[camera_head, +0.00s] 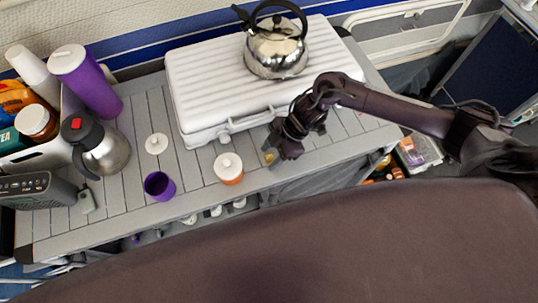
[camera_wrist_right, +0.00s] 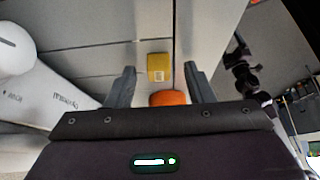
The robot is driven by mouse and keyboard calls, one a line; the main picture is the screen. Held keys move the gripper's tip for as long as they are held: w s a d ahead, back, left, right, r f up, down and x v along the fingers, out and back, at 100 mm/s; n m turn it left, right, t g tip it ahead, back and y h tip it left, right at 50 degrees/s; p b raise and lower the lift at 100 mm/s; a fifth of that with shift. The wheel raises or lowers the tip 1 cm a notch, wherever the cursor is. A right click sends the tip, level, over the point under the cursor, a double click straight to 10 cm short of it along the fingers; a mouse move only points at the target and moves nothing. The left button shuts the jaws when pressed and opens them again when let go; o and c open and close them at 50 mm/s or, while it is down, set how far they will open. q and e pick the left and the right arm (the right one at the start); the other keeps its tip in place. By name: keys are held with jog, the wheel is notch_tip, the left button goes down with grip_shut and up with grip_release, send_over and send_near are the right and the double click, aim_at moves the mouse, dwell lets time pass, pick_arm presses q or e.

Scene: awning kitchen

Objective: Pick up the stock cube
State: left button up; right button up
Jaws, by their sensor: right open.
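The stock cube appears as a small yellow block (camera_head: 269,157) on the grey slatted table, near its front edge. In the right wrist view the yellow block (camera_wrist_right: 158,66) shows a pale square mark and lies between the two fingertips in the picture. My right gripper (camera_head: 281,152) is just right of the block in the head view, pointing down, its lower end close to the block. Its fingers (camera_wrist_right: 160,72) are open, with a gap on each side of the block. I see no contact. My left gripper is not in view.
A white ribbed case (camera_head: 205,85) bearing a kettle (camera_head: 275,48) stands behind the gripper. An orange jar with a white lid (camera_head: 229,168) and a purple cup (camera_head: 159,186) stand to the left. An orange object (camera_wrist_right: 169,98), partly hidden, shows near the gripper's palm.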

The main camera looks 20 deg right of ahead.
grip_shut()
jog(key=shift+r, duration=0.1)
